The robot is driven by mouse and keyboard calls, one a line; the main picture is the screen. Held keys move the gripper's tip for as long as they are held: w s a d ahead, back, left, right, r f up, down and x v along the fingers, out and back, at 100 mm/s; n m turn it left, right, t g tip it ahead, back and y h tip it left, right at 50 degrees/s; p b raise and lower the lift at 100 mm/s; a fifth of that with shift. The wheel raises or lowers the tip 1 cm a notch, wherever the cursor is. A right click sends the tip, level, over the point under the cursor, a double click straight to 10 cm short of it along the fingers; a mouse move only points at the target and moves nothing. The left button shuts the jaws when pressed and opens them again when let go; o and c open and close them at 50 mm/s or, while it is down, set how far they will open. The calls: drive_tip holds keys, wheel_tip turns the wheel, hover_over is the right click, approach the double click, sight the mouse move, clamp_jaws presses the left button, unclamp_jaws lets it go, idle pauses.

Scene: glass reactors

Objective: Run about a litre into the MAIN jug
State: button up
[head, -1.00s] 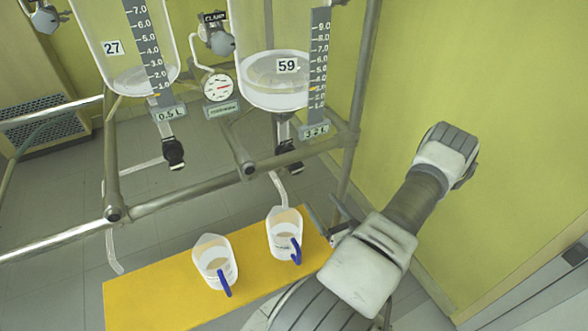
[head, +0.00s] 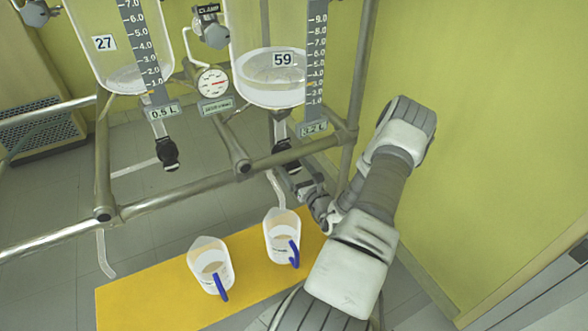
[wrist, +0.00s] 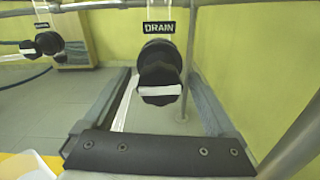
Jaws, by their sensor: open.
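Two clear jugs with blue handles, a left jug (head: 211,267) and a right jug (head: 282,240), stand on the yellow board (head: 130,302). I cannot read which is MAIN, nor tell how much is in them. The right glass vessel (head: 262,92), tagged 59, holds pale liquid; its readout (head: 312,128) shows 3.2 L. Its outlet tube (head: 277,188) points down at the right jug. My gripper (head: 298,174) is open at its black valve. In the wrist view, the valve knob (wrist: 160,72), labelled DRAIN (wrist: 159,28), sits between the open fingers, its white bar lying across.
The left vessel (head: 115,70), tagged 27, reads 0.5 L and has its own valve (head: 167,153). A metal rail (head: 180,200) crosses in front of both vessels. A yellow-green wall (head: 480,150) stands to the right.

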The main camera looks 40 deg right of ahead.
drive_tip(key=c, duration=1.4)
drive_tip(key=shift+n, duration=0.3)
drive_tip(key=shift+w+n+p, duration=0.1)
drive_tip(key=shift+n+p, duration=0.4)
drive_tip(key=shift+n, duration=2)
drive_tip(key=o, duration=1.4)
